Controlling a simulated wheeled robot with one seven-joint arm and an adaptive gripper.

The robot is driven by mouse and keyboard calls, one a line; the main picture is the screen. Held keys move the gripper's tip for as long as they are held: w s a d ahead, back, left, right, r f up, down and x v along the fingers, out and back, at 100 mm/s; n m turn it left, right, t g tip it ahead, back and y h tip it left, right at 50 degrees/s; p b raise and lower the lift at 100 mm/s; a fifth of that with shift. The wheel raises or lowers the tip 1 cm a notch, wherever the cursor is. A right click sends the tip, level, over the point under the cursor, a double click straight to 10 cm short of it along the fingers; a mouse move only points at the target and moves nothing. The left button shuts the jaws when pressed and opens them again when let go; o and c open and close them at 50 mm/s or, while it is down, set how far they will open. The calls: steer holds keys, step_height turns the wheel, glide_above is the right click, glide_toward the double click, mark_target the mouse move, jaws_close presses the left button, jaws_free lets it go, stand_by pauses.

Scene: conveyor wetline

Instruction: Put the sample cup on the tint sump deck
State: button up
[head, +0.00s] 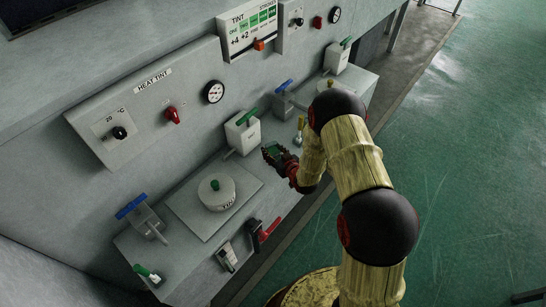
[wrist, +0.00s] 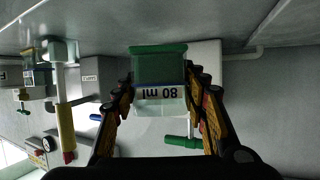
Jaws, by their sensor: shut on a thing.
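My gripper (head: 280,158) is shut on the sample cup, with a finger on each side of it. The gripper is over the counter's right-hand side, right of a round white lid (head: 218,197) with a green knob. That lid sits on a grey square deck plate (head: 187,202); its lettering seems to start "TI".
A white box with a green lever (head: 242,133) stands just behind the gripper. Blue-handled valves (head: 141,216), a red lever (head: 264,232) and a green-handled one (head: 149,273) line the counter. The heat tint panel (head: 160,100) rises behind. The green floor (head: 460,180) is clear.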

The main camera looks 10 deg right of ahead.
mark_target(276, 158)
steer(key=shift+f+b, duration=0.65)
steer(key=shift+f, duration=0.8)
steer(key=shift+f, duration=0.15)
steer(key=o, duration=1.2)
steer(key=shift+c, duration=0.2)
steer(key=shift+o, duration=0.3)
